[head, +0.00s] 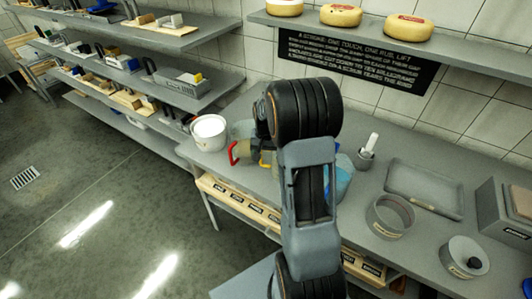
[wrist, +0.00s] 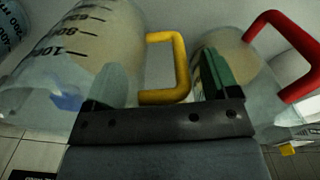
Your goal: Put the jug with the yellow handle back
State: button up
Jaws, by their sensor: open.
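The jug with the yellow handle (wrist: 85,50) is a clear measuring jug with dark scale marks and pale contents, at the left of the wrist view. Its yellow handle (wrist: 181,65) shows between the two fingers of my gripper (wrist: 158,82), which is open. I cannot tell whether a finger touches the handle. In the head view a bit of the yellow handle (head: 266,158) shows beside my arm, which hides most of the jug and my gripper.
A jug with a red handle (wrist: 283,50) stands close beside the right finger; the handle also shows in the head view (head: 233,152). A white pot (head: 209,131) stands left of it. A blue container (head: 344,176) is right of my arm. Cheese wheels (head: 341,15) sit on the shelf above.

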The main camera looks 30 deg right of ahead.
notch_tip(320, 180, up, 11)
jog(key=shift+r+b, duration=0.1)
jog(key=shift+b, duration=0.4)
jog(key=s+a+r+n+t, duration=0.3)
jog(key=s+a+n, duration=0.4)
jog(key=s+a, duration=0.7)
jog(key=s+t, duration=0.1)
jog(key=s, duration=0.1)
jog(key=shift+s+a+r+t, duration=0.15)
jog(key=shift+s+a+t, duration=0.15)
jog(key=shift+s+a, duration=0.05)
